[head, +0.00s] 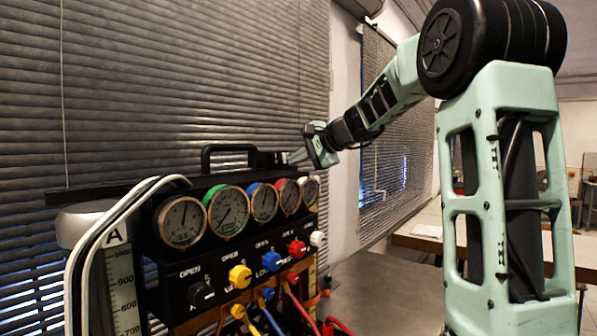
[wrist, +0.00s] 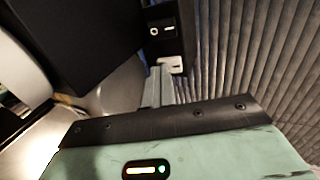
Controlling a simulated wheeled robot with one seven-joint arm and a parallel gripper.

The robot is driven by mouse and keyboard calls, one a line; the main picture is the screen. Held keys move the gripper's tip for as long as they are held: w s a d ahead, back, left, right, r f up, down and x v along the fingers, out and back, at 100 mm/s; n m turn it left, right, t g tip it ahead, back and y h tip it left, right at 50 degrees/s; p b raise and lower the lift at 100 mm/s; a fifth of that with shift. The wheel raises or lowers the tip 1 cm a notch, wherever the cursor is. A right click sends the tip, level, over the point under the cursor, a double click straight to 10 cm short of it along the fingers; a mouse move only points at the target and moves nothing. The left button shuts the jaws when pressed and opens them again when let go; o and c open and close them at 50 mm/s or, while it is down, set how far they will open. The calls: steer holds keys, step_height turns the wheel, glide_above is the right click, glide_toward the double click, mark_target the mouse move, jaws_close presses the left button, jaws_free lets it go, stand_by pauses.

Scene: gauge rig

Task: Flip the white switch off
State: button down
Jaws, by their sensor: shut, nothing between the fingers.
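In the wrist view the white switch (wrist: 174,64) sits on a narrow black panel, below a plate with "O" and "–" marks. My gripper (wrist: 159,72) is shut and empty, with its fingertips at the switch's left edge in the picture. I cannot tell whether they touch it. In the head view my gripper (head: 294,156) is behind the right end of the gauge rig (head: 190,270), near its top. The switch cannot be made out in the head view.
The rig carries several round gauges (head: 229,210) and coloured knobs (head: 241,277), with hoses below. A black handle (head: 228,150) rises from its top. Window blinds (head: 190,90) stand close behind the rig. A table (head: 420,232) is at the right.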

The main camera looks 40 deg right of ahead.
steer(key=shift+w+a+f+t+b, duration=0.1)
steer(key=shift+f+t+b, duration=0.4)
steer(key=shift+b, duration=1.95)
steer(key=shift+w+a+f+t+b, duration=0.1)
steer(key=shift+f+t+b, duration=0.35)
steer(key=shift+b, duration=1.95)
steer(key=shift+r+t+b, duration=0.4)
steer(key=shift+t+b, duration=0.05)
steer(key=shift+b, duration=0.65)
